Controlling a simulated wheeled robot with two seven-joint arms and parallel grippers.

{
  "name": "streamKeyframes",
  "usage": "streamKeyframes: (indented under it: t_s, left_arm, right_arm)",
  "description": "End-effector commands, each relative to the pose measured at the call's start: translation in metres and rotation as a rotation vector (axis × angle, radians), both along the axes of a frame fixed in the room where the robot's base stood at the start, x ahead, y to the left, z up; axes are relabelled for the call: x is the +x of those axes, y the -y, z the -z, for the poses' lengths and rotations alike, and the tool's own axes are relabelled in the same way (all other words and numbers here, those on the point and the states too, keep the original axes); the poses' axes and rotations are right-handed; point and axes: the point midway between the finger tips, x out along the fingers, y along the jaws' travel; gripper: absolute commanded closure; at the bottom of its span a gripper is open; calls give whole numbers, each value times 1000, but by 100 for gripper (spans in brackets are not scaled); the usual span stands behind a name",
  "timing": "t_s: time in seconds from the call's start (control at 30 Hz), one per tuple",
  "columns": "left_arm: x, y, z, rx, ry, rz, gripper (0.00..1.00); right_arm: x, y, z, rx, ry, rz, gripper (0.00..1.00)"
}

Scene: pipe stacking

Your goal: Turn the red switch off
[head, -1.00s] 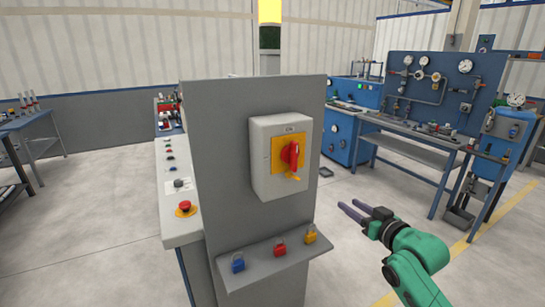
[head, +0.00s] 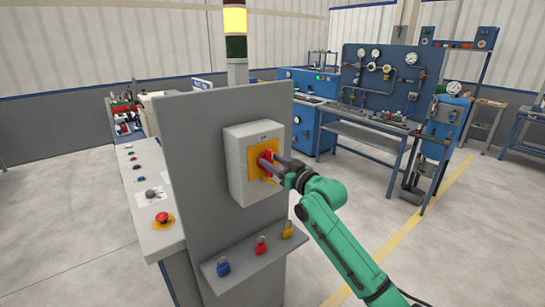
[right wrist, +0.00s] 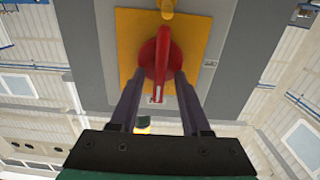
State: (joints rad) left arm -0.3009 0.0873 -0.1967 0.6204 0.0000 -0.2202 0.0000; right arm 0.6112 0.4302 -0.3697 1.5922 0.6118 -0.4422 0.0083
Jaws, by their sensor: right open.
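The red switch (head: 265,160) is a rotary handle on a yellow plate (head: 254,149), fixed to the front of a light grey box (head: 238,178). The box is mounted on a grey upright panel. My right gripper (head: 275,161) is at the switch with its fingers pointing at it and partly hiding it. In the right wrist view the red switch (right wrist: 157,62) lies between the two open fingers (right wrist: 158,85), one on each side. I cannot tell whether the fingers touch it. My left gripper is not in view.
A shelf below the box holds a blue padlock (head: 223,268), a red padlock (head: 261,245) and a yellow padlock (head: 287,230). A desk with a red emergency button (head: 162,218) stands left of the panel.

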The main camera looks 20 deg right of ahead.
Motion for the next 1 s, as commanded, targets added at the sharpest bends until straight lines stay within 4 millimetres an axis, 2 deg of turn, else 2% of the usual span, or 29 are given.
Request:
streamKeyframes:
  t_s: [0.23,0.27,0.3,0.37,0.73,1.0]
  left_arm:
    - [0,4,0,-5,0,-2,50]
    - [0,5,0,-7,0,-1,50]
    - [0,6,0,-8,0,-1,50]
    - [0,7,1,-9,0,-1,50]
    - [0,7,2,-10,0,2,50]
    - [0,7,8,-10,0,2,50]
  right_arm:
    - [2,-1,1,0,0,0,53]
    - [2,-1,1,0,0,0,61]
    - [2,-1,1,0,0,0,76]
    - [2,-1,1,0,0,0,99]
    - [2,-1,1,-17,7,0,100]
    - [1,-2,2,-122,48,0,100]
